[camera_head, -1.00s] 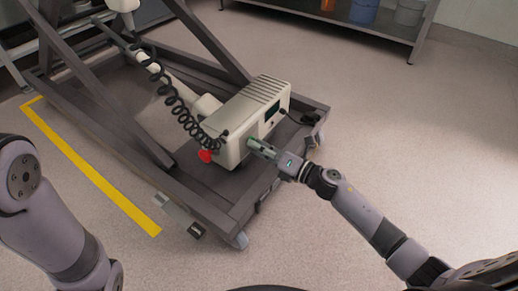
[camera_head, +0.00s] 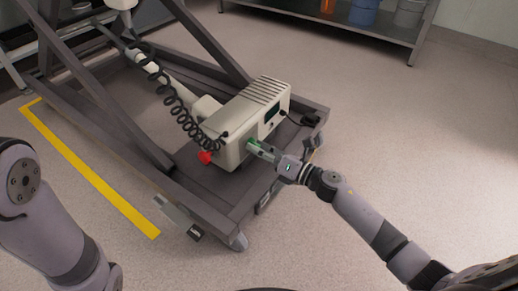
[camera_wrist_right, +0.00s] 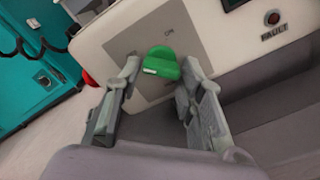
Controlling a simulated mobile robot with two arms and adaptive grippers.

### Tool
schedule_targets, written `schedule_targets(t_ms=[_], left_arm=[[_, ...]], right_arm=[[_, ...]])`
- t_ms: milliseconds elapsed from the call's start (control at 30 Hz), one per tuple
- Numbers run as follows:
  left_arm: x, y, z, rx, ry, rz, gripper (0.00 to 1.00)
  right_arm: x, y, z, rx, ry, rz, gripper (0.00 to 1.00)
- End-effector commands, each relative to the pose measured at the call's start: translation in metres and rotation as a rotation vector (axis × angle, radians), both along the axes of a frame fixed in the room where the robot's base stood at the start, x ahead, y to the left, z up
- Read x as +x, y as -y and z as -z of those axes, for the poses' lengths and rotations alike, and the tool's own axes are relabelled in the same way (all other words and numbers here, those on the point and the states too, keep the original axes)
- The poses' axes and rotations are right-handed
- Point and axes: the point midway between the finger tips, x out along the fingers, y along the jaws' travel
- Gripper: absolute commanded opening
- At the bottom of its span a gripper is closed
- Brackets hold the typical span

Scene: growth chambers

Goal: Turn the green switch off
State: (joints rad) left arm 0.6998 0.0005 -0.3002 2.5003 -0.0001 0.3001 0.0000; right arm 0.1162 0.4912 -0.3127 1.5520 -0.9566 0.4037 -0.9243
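The green switch (camera_wrist_right: 162,63) is a rounded knob with a white mark at its lower left. It sits on a grey panel with small lettering on the beige control box (camera_head: 240,118). In the head view the switch (camera_head: 253,144) is a small green patch, partly hidden by my right gripper (camera_head: 257,150). In the wrist view my right gripper (camera_wrist_right: 158,78) is open, one finger on each side of the switch. I cannot tell whether either finger touches it. My left arm shows at the left, but its gripper is out of view.
The box stands on a dark wheeled frame (camera_head: 200,205) with a coiled black cable (camera_head: 172,95). A red knob (camera_head: 205,157) sits left of the switch. A red fault light (camera_wrist_right: 272,18) is at upper right. Floor in front is clear, with a yellow line (camera_head: 90,172).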

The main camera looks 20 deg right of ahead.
Motion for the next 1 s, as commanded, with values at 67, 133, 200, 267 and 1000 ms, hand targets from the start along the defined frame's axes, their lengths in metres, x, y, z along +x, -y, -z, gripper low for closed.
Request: schedule_targets(t_ms=[67, 133, 200, 267, 1000], left_arm=[[0.000, 0.000, 0.000, 0.000, 0.000, 0.000, 0.00], [0.000, 0.000, 0.000, 0.000, 0.000, 0.000, 0.00], [0.000, 0.000, 0.000, 0.000, 0.000, 0.000, 0.00], [0.000, 0.000, 0.000, 0.000, 0.000, 0.000, 0.00], [0.000, 0.000, 0.000, -0.001, 0.000, 0.000, 0.00]], right_arm=[[0.000, 0.000, 0.000, 0.001, 0.000, 0.001, 0.43], [0.000, 0.000, -0.001, 0.002, 0.001, 0.001, 0.48], [0.001, 0.000, -0.001, 0.002, 0.001, 0.001, 0.51], [0.001, 0.000, -0.001, 0.002, 0.001, 0.001, 0.51], [-0.066, 0.052, 0.001, 0.001, -0.003, 0.001, 0.51]])
